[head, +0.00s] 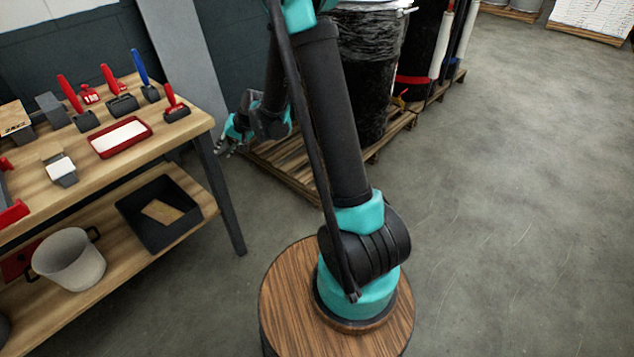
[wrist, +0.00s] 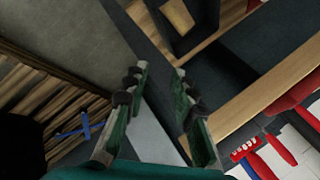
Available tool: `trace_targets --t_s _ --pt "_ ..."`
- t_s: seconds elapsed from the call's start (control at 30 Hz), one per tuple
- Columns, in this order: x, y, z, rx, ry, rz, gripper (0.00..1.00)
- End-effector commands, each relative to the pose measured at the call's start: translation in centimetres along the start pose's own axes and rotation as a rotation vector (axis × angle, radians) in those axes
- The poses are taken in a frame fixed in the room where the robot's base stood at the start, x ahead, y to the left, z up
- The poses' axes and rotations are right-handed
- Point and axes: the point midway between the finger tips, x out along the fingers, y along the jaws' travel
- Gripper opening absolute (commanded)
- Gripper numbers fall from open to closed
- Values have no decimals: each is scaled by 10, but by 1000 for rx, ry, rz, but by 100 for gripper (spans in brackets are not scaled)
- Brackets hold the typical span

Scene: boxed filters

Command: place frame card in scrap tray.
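A flat tan card (head: 162,212) lies inside a black open-topped tray (head: 183,227) on the lower shelf of the workbench. In the wrist view the tan card (wrist: 178,15) and the black tray (wrist: 208,14) show at the top, beyond my fingertips. My gripper (head: 226,143) hangs off the right end of the bench, small and partly hidden behind my arm in the head view. In the wrist view my gripper (wrist: 160,72) has its two fingers apart with nothing seen between them. It touches neither the card nor the tray.
The bench top (head: 92,182) holds a red-rimmed tray (head: 122,152), several brushes and small blocks. A white bucket (head: 68,262) stands on the lower shelf. A bench leg (head: 222,195) is near my gripper. A pallet (head: 290,172) with a black-wrapped drum stands behind. Floor at right is clear.

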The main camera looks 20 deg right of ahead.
Motion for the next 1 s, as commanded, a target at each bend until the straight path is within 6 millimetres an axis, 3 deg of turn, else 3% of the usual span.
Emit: trace_targets --t_s 0.03,0.2,0.5,0.8,1.0 --pt "-22 8 6 -13 9 26 26" --pt "-84 37 27 -70 33 118 26" --pt "-177 96 88 -163 54 289 26" --pt "-240 160 165 -240 51 456 26" --pt "-256 185 196 -268 42 520 26"
